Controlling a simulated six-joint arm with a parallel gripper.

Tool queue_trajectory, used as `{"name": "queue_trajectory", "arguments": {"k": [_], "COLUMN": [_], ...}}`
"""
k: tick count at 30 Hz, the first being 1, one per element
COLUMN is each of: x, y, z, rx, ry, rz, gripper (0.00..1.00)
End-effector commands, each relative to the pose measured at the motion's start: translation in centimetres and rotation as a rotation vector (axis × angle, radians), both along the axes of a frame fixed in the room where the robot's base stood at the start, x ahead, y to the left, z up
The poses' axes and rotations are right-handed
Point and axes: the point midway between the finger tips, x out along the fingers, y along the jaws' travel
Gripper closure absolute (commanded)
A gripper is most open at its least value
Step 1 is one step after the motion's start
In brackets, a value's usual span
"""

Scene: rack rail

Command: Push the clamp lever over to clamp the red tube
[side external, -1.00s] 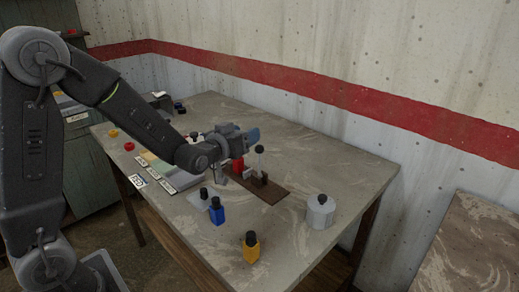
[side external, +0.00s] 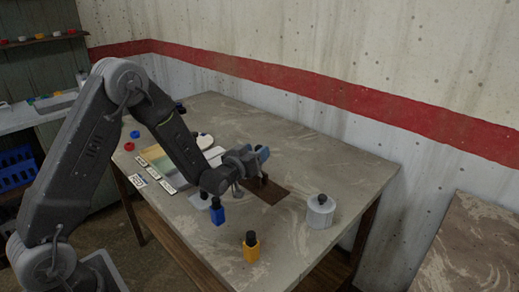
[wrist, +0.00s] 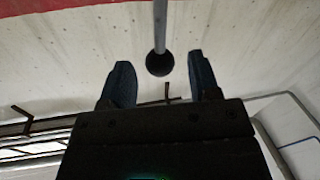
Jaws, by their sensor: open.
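My gripper (side external: 259,156) is low over the brown base plate (side external: 270,193) of the clamp, its blue fingers apart. In the wrist view my gripper (wrist: 160,80) is open, and the clamp lever's black ball knob (wrist: 160,63) shows between the fingertips, with its thin grey rod running toward the top of the picture. I cannot tell whether a finger touches the knob. In the side view the lever's knob and the red tube are hidden behind my gripper and wrist.
A blue bottle (side external: 217,215) and a yellow bottle (side external: 251,248) stand near the table's front edge. A pale lidded canister (side external: 319,212) stands right of the plate. A white disc (side external: 204,141) lies behind my arm. The table's far right is clear.

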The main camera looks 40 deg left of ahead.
Motion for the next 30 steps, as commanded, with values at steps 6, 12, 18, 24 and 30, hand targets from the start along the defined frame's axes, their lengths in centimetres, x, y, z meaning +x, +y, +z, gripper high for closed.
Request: {"name": "queue_trajectory", "arguments": {"k": [6,12,18,24,30], "x": [2.0,2.4,2.3,2.3,2.3], "y": [0.4,0.5,0.5,0.5,0.5], "z": [-0.1,0.0,0.0,0.0,0.0], "rx": [0.0,0.0,0.0,0.0,0.0], "ry": [0.002,0.002,0.002,0.001,0.002], "rz": [0.001,0.001,0.001,0.001,0.001], "gripper": [0.44,0.44,0.49,0.69,0.88]}}
